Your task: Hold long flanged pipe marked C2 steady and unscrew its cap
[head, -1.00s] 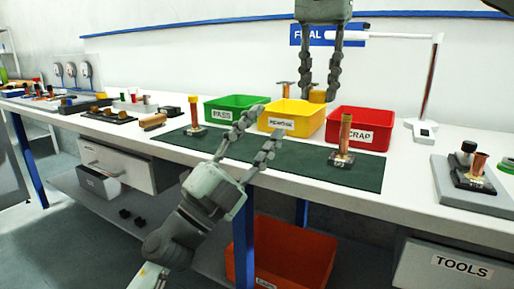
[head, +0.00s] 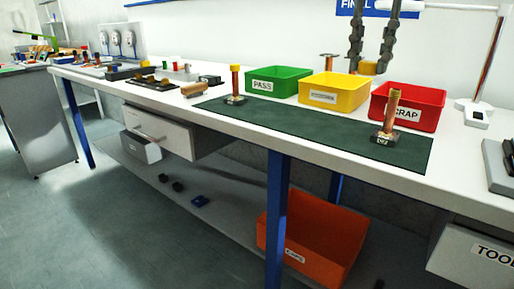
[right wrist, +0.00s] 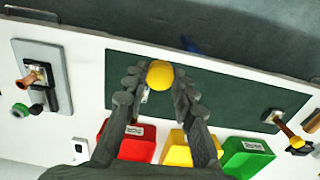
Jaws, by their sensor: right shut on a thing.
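A long copper-coloured flanged pipe (head: 389,113) stands upright and uncapped on a dark base at the right end of the green mat (head: 300,127). The small label on its base looks like C2 but is hard to read. My right gripper (head: 369,60) is shut on a yellow cap (head: 367,68), up behind the bins and apart from the pipe. In the right wrist view the cap (right wrist: 160,75) sits between the fingertips. My left gripper is not in view.
Green PASS (head: 278,88), yellow (head: 332,97) and red SCRAP (head: 409,113) bins stand behind the mat. Another pipe with a yellow top (head: 235,83) stands at the mat's left end. An orange bin (head: 310,240) is on the lower shelf. The mat's middle is clear.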

